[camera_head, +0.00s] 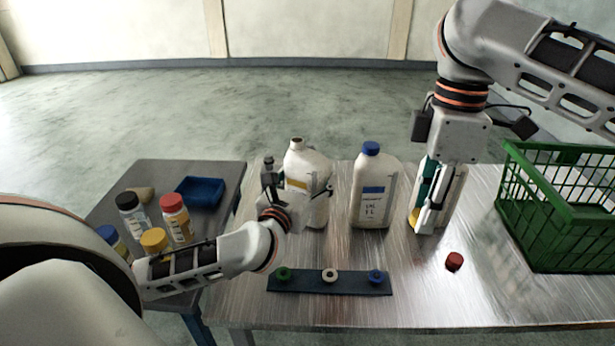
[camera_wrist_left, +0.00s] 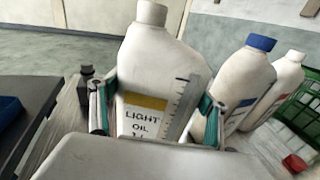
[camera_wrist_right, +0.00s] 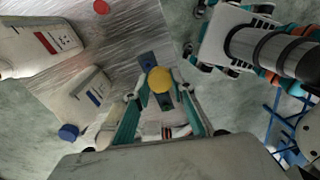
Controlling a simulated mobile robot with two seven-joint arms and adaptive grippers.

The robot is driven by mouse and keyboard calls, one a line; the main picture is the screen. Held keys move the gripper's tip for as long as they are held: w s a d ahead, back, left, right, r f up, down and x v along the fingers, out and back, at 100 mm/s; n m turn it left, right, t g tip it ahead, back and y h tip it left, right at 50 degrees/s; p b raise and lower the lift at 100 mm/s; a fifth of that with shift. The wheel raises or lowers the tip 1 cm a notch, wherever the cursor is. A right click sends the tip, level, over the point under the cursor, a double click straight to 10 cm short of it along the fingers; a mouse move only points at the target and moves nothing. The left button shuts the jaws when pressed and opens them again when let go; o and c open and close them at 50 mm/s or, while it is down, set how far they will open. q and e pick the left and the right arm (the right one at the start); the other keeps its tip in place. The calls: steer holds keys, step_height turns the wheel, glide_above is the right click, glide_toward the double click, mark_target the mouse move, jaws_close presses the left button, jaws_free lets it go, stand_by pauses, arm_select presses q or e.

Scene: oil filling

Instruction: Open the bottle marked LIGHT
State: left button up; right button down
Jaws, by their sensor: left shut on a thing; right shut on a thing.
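The bottle marked LIGHT (camera_head: 317,194), white with a yellow label band, stands on the metal table. My left gripper (camera_head: 296,190) is shut around its body; the left wrist view shows a finger on each side of the LIGHT label (camera_wrist_left: 143,118). The bottle's neck (camera_head: 296,145) shows no cap. My right gripper (camera_head: 424,222) points down at the right, in front of another white bottle. It is shut on a yellow cap (camera_wrist_right: 160,80), seen between its fingertips in the right wrist view and as a small yellow patch in the head view.
A blue-capped bottle (camera_head: 371,190) stands between my grippers. A red cap (camera_head: 454,261) lies on the table. A dark strip (camera_head: 304,286) with green, white and blue rings lies in front. A green basket (camera_head: 570,230) stands right. A side table holds small jars (camera_head: 175,215) and a blue tray (camera_head: 199,191).

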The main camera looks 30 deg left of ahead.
arm_select(q)
steer(key=shift+f, duration=0.15)
steer(key=o, duration=2.2)
